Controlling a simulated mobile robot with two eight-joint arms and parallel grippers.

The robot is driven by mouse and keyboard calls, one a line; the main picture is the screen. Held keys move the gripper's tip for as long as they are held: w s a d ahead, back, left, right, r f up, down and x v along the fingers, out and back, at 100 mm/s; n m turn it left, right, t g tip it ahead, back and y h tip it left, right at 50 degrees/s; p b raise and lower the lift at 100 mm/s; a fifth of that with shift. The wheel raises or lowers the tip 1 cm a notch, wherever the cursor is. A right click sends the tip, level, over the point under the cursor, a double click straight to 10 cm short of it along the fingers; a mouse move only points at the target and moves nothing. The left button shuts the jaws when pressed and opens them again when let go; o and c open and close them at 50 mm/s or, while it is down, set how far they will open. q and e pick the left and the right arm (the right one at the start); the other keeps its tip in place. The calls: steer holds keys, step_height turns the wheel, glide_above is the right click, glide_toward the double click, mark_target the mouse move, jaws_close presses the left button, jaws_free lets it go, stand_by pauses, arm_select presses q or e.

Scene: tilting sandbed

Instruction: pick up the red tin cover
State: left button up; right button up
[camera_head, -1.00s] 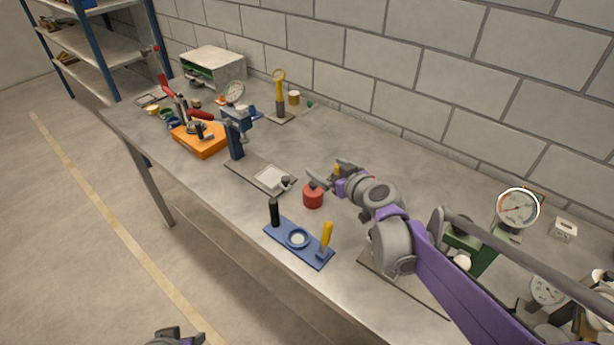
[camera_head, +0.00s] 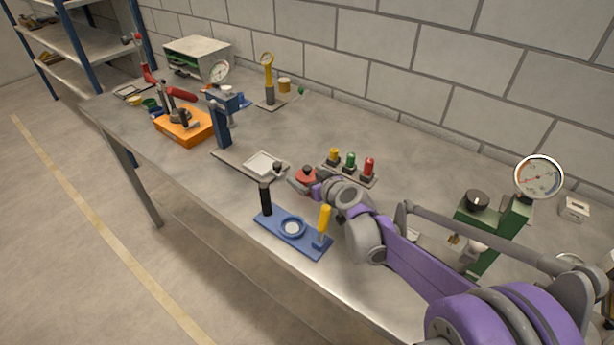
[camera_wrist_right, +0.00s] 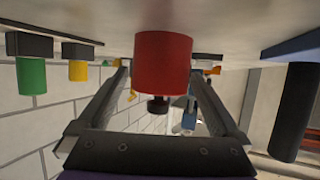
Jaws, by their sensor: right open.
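The red tin cover (camera_head: 306,174) stands on the workbench behind the blue fixture, partly hidden by my right gripper. In the right wrist view it is a red cylinder (camera_wrist_right: 163,62) with a dark knob. My right gripper (camera_head: 303,184) is open and low at the cover, coming from the right. In the wrist view its two fingers (camera_wrist_right: 160,82) lie on either side of the cover, with gaps visible beside it. Contact cannot be made out. My left gripper is out of view.
A blue fixture (camera_head: 290,243) with black and yellow handles stands in front. A plate (camera_head: 360,180) with yellow, green and red buttons is close behind the gripper. A green gauge stand (camera_head: 513,233) is at right.

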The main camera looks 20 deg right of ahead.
steer(key=shift+w+f, duration=0.15)
steer(key=shift+w, duration=0.15)
steer(key=c, duration=1.2)
